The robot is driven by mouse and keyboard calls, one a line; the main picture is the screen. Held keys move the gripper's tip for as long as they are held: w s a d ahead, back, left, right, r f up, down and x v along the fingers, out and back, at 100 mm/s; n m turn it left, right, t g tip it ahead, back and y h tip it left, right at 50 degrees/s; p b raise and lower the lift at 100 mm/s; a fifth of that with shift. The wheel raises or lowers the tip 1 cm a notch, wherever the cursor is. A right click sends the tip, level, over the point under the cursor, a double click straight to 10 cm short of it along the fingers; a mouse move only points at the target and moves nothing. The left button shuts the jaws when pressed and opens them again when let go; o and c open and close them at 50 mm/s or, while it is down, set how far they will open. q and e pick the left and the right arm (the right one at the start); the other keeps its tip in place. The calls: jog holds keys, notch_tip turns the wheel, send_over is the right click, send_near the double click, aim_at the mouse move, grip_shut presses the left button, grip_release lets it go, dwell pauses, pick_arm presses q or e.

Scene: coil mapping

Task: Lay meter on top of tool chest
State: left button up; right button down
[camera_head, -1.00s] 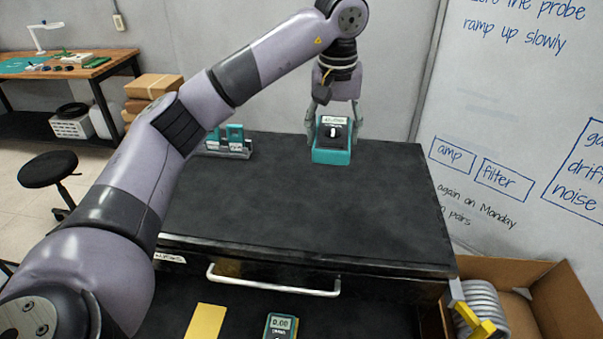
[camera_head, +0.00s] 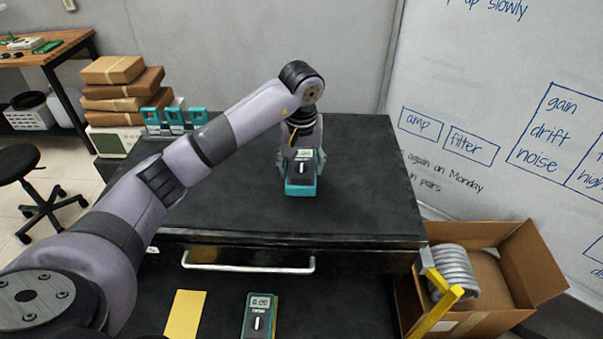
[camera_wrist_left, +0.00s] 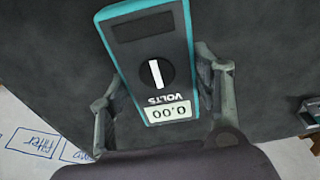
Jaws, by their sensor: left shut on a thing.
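My left gripper (camera_head: 302,162) is shut on a teal-edged meter (camera_head: 301,190) with a dark face, a dial and a small display. The meter is over the tool chest's black top (camera_head: 350,205), near its middle; I cannot tell whether it touches the surface. In the left wrist view the meter (camera_wrist_left: 155,75) reads 0.00 VOLTS, with the gripper fingers (camera_wrist_left: 162,100) on either side of it. A second teal meter (camera_head: 258,318) lies lower down in front of the chest top. My right gripper is not in view.
Teal-and-grey items (camera_head: 175,118) stand at the chest's back left edge. A silver handle (camera_head: 250,264) runs along its front. A yellow card (camera_head: 185,315) lies below beside the second meter. An open carton (camera_head: 510,285) with a grey coil is at the right. Much of the top is clear.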

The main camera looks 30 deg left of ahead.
pick_arm(q)
notch_tip(320, 180, down, 3)
jog(key=shift+f+p, duration=0.1)
jog(key=shift+p, duration=0.4)
jog(key=shift+f, duration=0.3)
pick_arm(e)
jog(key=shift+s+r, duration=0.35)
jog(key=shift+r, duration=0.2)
pick_arm(q)
jog(key=shift+f, duration=0.2)
jog(key=o, duration=1.4)
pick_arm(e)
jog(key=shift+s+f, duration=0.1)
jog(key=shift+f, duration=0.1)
